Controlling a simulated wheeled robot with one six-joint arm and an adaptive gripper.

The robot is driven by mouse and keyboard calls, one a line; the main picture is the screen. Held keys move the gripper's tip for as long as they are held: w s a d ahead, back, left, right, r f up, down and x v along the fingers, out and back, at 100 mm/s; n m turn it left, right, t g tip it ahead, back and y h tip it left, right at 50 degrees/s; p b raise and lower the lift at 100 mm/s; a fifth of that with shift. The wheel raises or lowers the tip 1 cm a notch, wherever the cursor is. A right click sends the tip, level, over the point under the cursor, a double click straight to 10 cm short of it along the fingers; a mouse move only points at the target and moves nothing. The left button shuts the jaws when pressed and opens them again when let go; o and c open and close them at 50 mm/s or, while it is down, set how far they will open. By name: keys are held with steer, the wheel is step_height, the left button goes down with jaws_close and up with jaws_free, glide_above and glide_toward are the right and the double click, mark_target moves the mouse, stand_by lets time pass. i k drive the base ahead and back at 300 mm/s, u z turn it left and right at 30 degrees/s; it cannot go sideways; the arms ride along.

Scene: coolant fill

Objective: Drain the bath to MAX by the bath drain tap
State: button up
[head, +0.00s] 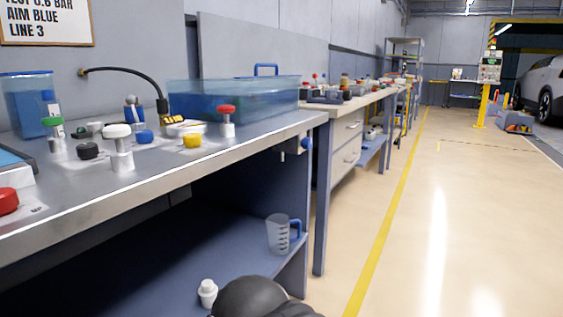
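The bath (235,103) is a clear, blue-tinted, open tank on the metal bench, with blue liquid in it. A blue handle stands up behind its rim. I cannot make out a MAX mark or the exact liquid level at this distance. A small blue tap-like part (306,143) sits under the bench's right end; I cannot tell for sure that it is the drain tap or how it is set. A clear measuring jug (277,236) with a blue handle stands on the lower shelf below. My gripper is not in view; only a dark rounded part, likely my arm, shows at the bottom.
Red, green, white, black, blue and yellow knobs crowd the metal bench (160,172). A black hose arches beside the bath. A white fitting (208,292) stands on the lower shelf (180,262). A drawer bench (340,150) adjoins on the right.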

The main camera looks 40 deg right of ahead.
mark_target(307, 142)
steer(key=z, duration=1.15)
steer(key=k, duration=0.6)
steer(key=z, duration=0.65)
steer(key=i, duration=0.9)
steer(key=u, duration=0.75)
